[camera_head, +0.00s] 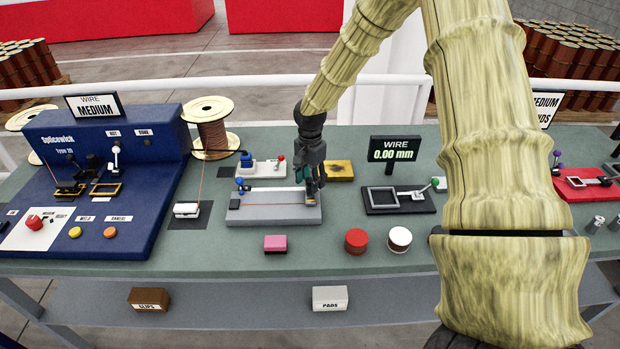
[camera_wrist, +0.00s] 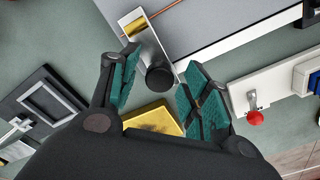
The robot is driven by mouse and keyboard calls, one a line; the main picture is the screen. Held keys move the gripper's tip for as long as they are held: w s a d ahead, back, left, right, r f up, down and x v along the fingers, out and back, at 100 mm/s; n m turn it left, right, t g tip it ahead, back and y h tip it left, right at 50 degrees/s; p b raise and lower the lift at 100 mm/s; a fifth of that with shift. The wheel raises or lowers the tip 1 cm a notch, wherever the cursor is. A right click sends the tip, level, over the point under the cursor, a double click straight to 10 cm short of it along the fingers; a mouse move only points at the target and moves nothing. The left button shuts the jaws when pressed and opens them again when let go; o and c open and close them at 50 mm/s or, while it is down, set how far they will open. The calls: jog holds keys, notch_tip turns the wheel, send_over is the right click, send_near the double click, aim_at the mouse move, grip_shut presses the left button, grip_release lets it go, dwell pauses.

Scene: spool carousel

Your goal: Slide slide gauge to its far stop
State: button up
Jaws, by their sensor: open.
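A grey plate (camera_head: 265,216) stands mid-bench with a wire along it and a blue-topped lever at its left end. In the wrist view the plate (camera_wrist: 222,38) carries a metal slide (camera_wrist: 135,20) with a brass piece and a black knob (camera_wrist: 159,78), apparently the slide gauge. My gripper (camera_head: 312,188) is over the plate's right end. In the wrist view my gripper (camera_wrist: 160,68) is open, its teal fingers on either side of the knob; I cannot tell whether they touch it.
A yellow block (camera_head: 340,170) lies behind the plate, beside a white-based fixture (camera_head: 268,170). A black framed fixture (camera_head: 385,200) and a wire display (camera_head: 395,150) reading 0.00 mm are to the right. A pink block (camera_head: 275,244) and a red tin (camera_head: 356,241) stand in front.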

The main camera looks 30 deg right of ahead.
jog(key=shift+f, duration=0.3)
